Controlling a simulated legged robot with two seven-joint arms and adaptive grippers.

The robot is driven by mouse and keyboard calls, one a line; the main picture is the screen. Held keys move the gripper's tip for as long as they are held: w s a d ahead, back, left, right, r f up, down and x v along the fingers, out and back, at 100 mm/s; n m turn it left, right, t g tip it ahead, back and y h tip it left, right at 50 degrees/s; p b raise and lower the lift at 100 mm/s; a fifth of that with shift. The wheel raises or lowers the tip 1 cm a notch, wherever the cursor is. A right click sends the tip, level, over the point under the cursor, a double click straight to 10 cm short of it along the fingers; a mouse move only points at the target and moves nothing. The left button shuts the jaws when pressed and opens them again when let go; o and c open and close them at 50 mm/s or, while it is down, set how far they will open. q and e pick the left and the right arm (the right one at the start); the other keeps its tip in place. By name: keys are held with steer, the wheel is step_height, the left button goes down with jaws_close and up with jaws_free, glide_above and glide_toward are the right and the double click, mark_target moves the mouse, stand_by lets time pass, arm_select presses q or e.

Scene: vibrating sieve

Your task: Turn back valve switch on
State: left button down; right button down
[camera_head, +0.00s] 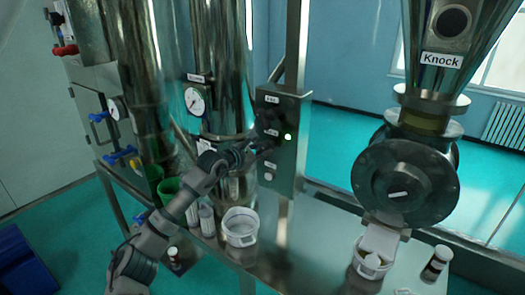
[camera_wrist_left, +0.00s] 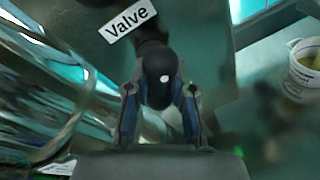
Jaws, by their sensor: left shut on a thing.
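The valve switch (camera_wrist_left: 160,68) is a black knob with a small white dot, below a "Valve" label (camera_wrist_left: 128,25) in the left wrist view. It sits on the grey metal control box (camera_head: 285,175), which stands on a post in the middle of the head view. My left gripper (camera_head: 266,138) reaches the front of this box, and its fingers also show in the wrist view (camera_wrist_left: 160,105), closed on either side of the knob. In the head view the arm hides most of the switch. My right gripper is out of view.
Tall steel cylinders with a gauge (camera_head: 195,101) stand at the left. A round steel valve body (camera_head: 405,185) stands at the right.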

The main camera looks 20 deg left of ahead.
arm_select(q)
steer(key=c, duration=1.1)
jaws_free()
steer(key=shift+w+f, duration=0.1)
steer(key=shift+f, duration=0.45)
steer(key=shift+o, duration=0.5)
steer(key=shift+w+r, duration=0.1)
steer(key=shift+w, duration=0.25)
steer(key=shift+s+r, duration=0.1)
steer(key=v, duration=1.1)
steer(key=shift+s+a, duration=0.25)
steer(key=shift+a, duration=0.1)
steer(key=shift+d, duration=0.15)
